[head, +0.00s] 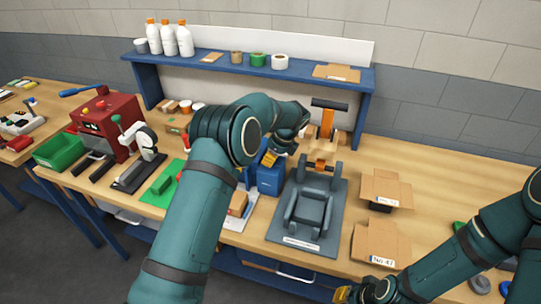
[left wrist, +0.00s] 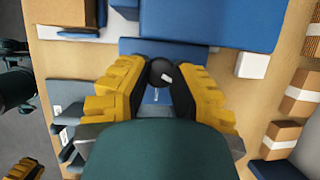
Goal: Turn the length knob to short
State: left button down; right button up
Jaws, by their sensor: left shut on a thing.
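The length knob (left wrist: 162,72) is a round black knob with a small white mark, in the middle of the left wrist view. My left gripper (left wrist: 160,85) has its yellow-and-black fingers on either side of the knob and is shut on it. A blue machine part (left wrist: 158,97) with small white lettering shows between the fingers. In the head view my left gripper (head: 270,158) is at the top of the blue machine (head: 270,182), and my arm hides the knob. My right gripper (head: 345,294) is at the bottom edge, partly cut off; its fingers are unclear.
A grey fixture (head: 308,212) with an orange-and-black press stands right of the blue machine. Cardboard boxes (head: 385,187) lie farther right. A red machine (head: 105,125) and a green bin (head: 58,150) stand at left. A blue shelf (head: 225,69) runs behind.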

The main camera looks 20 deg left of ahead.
pick_arm(q)
jog(key=shift+s+a+f+n, duration=0.1)
jog(key=shift+f+n, duration=0.05)
jog(key=shift+n, duration=0.25)
jog(key=c, duration=0.7)
grip_release()
